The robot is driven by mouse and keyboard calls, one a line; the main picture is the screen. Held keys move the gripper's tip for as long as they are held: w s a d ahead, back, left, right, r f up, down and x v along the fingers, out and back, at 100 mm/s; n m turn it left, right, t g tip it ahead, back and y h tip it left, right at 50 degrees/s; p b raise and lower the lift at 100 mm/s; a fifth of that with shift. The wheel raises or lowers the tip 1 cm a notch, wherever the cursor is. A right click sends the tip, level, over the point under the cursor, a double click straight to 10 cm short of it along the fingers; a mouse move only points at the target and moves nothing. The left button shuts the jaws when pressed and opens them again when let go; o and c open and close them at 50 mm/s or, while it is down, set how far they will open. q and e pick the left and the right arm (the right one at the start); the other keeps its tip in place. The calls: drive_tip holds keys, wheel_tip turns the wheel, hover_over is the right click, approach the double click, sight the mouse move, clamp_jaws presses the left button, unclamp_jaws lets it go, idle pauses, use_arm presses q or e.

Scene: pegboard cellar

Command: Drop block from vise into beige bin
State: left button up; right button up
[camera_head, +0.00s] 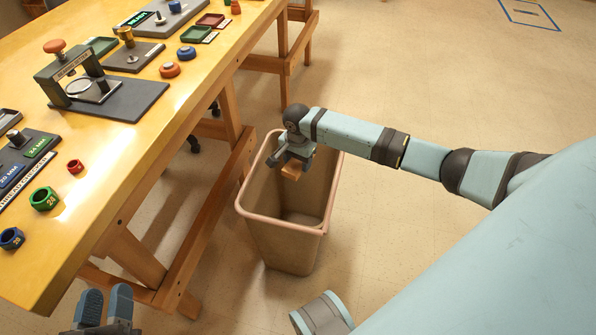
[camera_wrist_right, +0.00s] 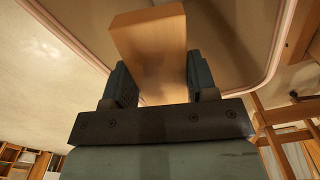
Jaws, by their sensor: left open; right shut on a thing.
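The beige bin (camera_head: 284,246) stands upright on the floor beside the table, its open top facing up. My right gripper (camera_head: 293,160) is shut on a wooden block (camera_head: 291,172), over the bin's opening near its far end. In the right wrist view the block (camera_wrist_right: 152,48) sits between both fingers, with the bin's rim (camera_wrist_right: 285,40) curving behind it. I cannot tell exactly how high the block is relative to the rim. My left gripper (camera_head: 104,304) is open and empty at the bottom left, near the table's front edge. I cannot make out a vise for certain.
The wooden table (camera_head: 150,130) runs along the left, its legs and rail close beside the bin. On it are a dark press-like fixture (camera_head: 85,85), a green nut (camera_head: 44,198), a red nut (camera_head: 75,166) and small trays. The floor right of the bin is clear.

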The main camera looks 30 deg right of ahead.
use_arm(q)
drive_tip(key=shift+r, duration=0.15)
use_arm(e)
drive_tip(key=o, duration=1)
drive_tip(key=shift+r, duration=0.35)
use_arm(q)
drive_tip(key=s+a+f+g+y+p, duration=0.2)
drive_tip(key=a+f+g+y+p, duration=0.1)
drive_tip(key=f, duration=0.6)
drive_tip(key=shift+s+a+g+p, duration=0.2)
drive_tip(key=shift+a+g+p, duration=0.35)
drive_tip(key=shift+p, duration=0.45)
use_arm(e)
wheel_tip(320, 180, up, 13)
use_arm(q)
drive_tip(key=shift+d, duration=0.1)
